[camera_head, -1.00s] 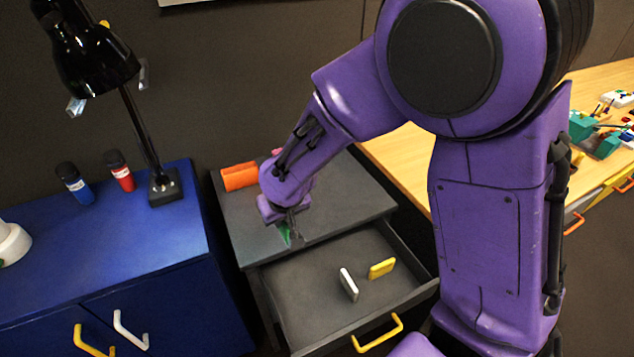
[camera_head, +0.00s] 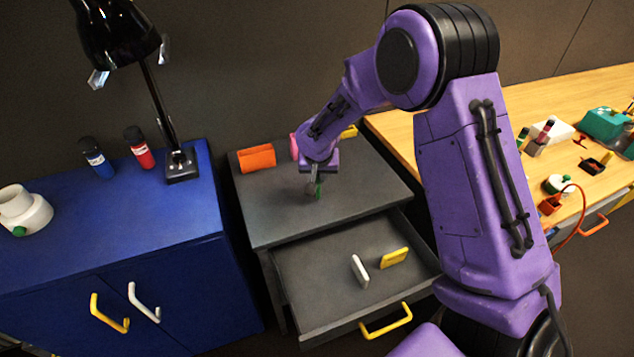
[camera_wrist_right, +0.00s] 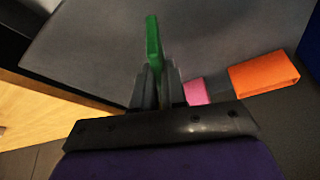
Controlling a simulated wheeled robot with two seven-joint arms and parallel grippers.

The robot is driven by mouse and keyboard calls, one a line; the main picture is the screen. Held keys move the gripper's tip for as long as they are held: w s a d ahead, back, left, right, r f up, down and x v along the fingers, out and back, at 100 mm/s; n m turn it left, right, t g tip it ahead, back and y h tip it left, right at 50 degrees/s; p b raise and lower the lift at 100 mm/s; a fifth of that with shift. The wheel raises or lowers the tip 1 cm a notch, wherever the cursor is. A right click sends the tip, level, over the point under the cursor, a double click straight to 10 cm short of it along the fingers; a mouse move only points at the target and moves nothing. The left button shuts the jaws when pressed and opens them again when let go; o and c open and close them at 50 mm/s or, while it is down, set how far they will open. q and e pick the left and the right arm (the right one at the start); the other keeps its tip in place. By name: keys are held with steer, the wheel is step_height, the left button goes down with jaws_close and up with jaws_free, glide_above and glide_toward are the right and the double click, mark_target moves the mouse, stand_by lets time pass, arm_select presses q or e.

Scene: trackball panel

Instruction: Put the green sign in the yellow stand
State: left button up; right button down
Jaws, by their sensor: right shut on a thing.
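The green sign (camera_head: 318,189) is a thin green plate held in my right gripper (camera_head: 314,188), over the dark grey top of the drawer cabinet. In the right wrist view the sign (camera_wrist_right: 154,45) stands up between the two fingers (camera_wrist_right: 158,80), which are shut on it. The yellow stand (camera_head: 348,132) shows only partly at the cabinet's back edge, behind and right of the gripper; my right arm hides the rest. It does not show in the right wrist view. My left gripper is not in view.
An orange stand (camera_head: 256,158) and a pink stand (camera_head: 293,146) are on the cabinet top (camera_head: 270,205). The open drawer (camera_head: 320,285) holds a white sign (camera_head: 360,270) and a yellow sign (camera_head: 394,257). A black lamp (camera_head: 182,165) stands on the blue cabinet (camera_head: 120,220).

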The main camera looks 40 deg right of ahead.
steer(key=f, duration=0.2)
steer(key=f+p, duration=0.1)
steer(key=shift+w+f, duration=0.25)
steer(key=shift+w, duration=0.05)
steer(key=shift+f, duration=0.15)
steer(key=shift+f, duration=0.15)
steer(key=c, duration=1.2)
jaws_free()
